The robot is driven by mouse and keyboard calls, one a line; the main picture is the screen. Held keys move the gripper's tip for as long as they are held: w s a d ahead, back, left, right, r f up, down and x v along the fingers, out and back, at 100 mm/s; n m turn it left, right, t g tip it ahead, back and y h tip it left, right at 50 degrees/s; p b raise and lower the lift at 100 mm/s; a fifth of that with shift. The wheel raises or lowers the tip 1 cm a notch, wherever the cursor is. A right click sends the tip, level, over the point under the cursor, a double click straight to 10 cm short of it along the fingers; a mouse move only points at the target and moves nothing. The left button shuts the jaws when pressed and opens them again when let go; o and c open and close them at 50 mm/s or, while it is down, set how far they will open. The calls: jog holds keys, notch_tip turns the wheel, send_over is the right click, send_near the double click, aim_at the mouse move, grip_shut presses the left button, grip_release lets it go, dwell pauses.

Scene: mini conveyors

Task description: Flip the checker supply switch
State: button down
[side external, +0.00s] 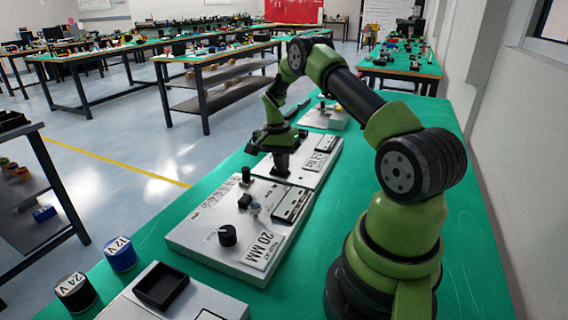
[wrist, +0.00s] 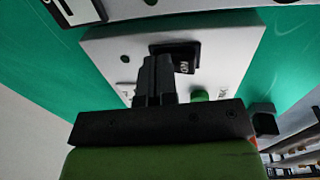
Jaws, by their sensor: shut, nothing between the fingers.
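In the side view my gripper (side external: 281,170) points down at a light grey console (side external: 312,172) behind the front one. In the wrist view its two dark fingers (wrist: 154,68) are together with nothing between them. Just beside the fingertips is a black switch (wrist: 186,62) with small white lettering, on the grey panel (wrist: 225,55). The fingers cover part of it; I cannot tell whether they touch it or which way it is set. A green round part (wrist: 199,96) shows partly beside the fingers. In the side view the gripper hides the switch.
The front console (side external: 220,255) carries a black knob (side external: 227,235), small upright parts and a "20 MM" label. A blue 12 V cylinder (side external: 120,254) and a black 24 V cylinder (side external: 76,292) stand at front left. A unit with a black tray (side external: 161,286) is nearby. Green tabletop is clear right of the consoles.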

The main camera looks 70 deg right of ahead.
jog(key=shift+w+r, duration=0.15)
jog(key=shift+w, duration=0.25)
jog(key=shift+r, duration=0.1)
notch_tip(320, 180, up, 14)
jog(key=s, duration=0.3)
jog(key=shift+f, duration=0.2)
dwell(0.3)
